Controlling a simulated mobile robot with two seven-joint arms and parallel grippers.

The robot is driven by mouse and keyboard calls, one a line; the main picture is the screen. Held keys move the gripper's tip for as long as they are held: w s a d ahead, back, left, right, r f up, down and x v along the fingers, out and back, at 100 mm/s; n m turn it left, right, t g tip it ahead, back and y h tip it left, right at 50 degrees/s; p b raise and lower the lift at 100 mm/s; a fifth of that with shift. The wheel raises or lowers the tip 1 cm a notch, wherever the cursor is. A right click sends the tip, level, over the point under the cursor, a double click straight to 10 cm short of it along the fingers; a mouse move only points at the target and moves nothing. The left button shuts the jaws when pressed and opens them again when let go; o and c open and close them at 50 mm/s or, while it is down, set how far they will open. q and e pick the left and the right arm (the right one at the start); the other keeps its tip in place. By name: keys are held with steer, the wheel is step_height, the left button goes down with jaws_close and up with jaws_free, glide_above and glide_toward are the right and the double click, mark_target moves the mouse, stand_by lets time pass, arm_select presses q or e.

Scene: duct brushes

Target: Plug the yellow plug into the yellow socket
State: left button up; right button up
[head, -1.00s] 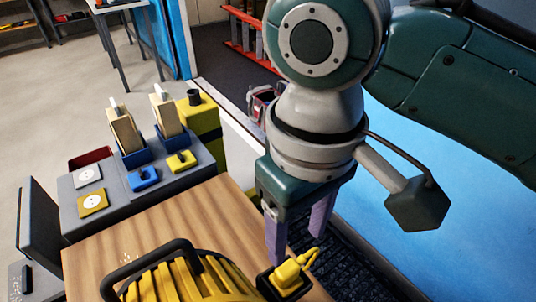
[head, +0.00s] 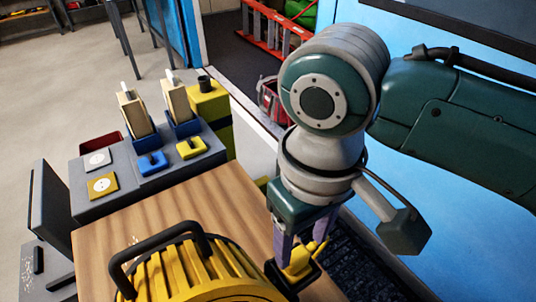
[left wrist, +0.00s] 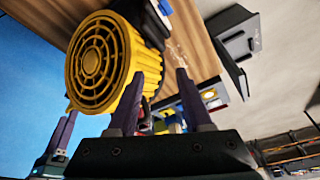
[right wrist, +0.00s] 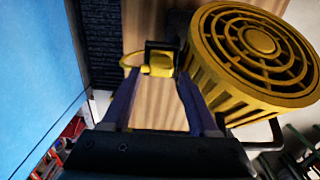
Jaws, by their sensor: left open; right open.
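The yellow plug (head: 298,262) sits in a black holder on the wooden table, beside the yellow blower. My right gripper (head: 304,243) is open just above it, pointing down, with fingers to either side in the head view. In the right wrist view the plug (right wrist: 158,66) shows between and beyond the open fingertips (right wrist: 158,80); I cannot tell whether they touch it. The yellow socket (head: 102,186), a yellow plate with a white round face, lies on the grey bench at left. My left gripper (left wrist: 160,78) is open and empty, outside the head view.
The yellow blower (head: 195,272) with its black handle fills the table front. A white-faced plate (head: 97,160), blue block (head: 151,164), yellow block (head: 191,148) and two upright brushes (head: 134,112) stand on the bench.

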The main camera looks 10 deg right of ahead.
mark_target(298, 254)
step_height(298, 254, down, 5)
steer(key=shift+w+a+r+b, duration=0.1)
steer(key=shift+a+b, duration=0.05)
steer(key=shift+b, duration=0.45)
steer(key=shift+c, duration=0.2)
jaws_close()
